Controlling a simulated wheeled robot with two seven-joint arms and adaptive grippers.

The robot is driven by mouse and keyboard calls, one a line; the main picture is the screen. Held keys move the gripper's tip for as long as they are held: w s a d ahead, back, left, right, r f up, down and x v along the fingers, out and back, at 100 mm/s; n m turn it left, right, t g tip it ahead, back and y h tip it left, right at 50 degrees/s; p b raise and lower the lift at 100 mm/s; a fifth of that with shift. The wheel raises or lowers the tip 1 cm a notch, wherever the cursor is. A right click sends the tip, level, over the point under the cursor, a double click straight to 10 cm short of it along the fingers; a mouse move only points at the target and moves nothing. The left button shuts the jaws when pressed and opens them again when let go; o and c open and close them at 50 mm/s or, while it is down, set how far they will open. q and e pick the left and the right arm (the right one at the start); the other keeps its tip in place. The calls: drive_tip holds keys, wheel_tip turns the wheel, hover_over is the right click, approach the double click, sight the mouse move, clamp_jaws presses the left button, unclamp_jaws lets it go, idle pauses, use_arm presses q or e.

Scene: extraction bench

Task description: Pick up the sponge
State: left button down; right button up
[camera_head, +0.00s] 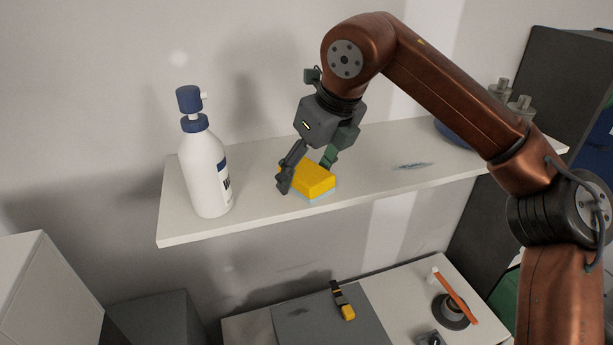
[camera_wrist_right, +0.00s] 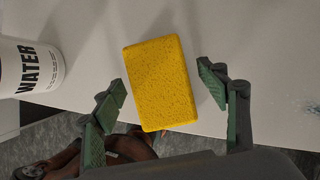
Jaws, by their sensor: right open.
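The yellow sponge (camera_head: 312,179) lies on the white wall shelf (camera_head: 260,205), near its front edge, with a light blue underside showing. My right gripper (camera_head: 309,176) is open, with one finger at the sponge's left side and the other behind its right side. In the right wrist view the sponge (camera_wrist_right: 160,84) lies ahead of and between the spread fingers of the gripper (camera_wrist_right: 168,100). Bare shelf shows between the sponge and each finger there. My left gripper is not in view.
A white spray bottle (camera_head: 205,170) with a blue top stands left of the sponge; its label reads WATER in the wrist view (camera_wrist_right: 28,68). A blue dish (camera_head: 452,133) and small bottles (camera_head: 519,106) stand at the shelf's right. Below, a bench holds a yellow-black tool (camera_head: 343,300).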

drive_tip(key=shift+f, duration=0.25)
idle(0.5)
drive_tip(key=c, duration=1.2)
drive_tip(key=shift+c, duration=0.2)
drive_tip(key=shift+r, duration=0.3)
wheel_tip(320, 180, up, 2)
drive_tip(key=shift+a+r+b, duration=0.15)
drive_tip(key=shift+r+b, duration=0.1)
drive_tip(key=shift+b, duration=0.15)
drive_tip(key=s+r, duration=0.1)
drive_tip(key=r, duration=0.1)
drive_tip(key=s+d+r, duration=0.1)
drive_tip(key=r, duration=0.1)
drive_tip(key=s+d+r+b, duration=0.1)
drive_tip(key=s+r, duration=0.1)
drive_tip(key=shift+d, duration=0.2)
drive_tip(key=s+d+r, duration=0.4)
drive_tip(key=s+d, duration=0.1)
drive_tip(key=s, duration=0.3)
drive_tip(key=shift+r+b, duration=0.2)
drive_tip(key=shift+b, duration=0.25)
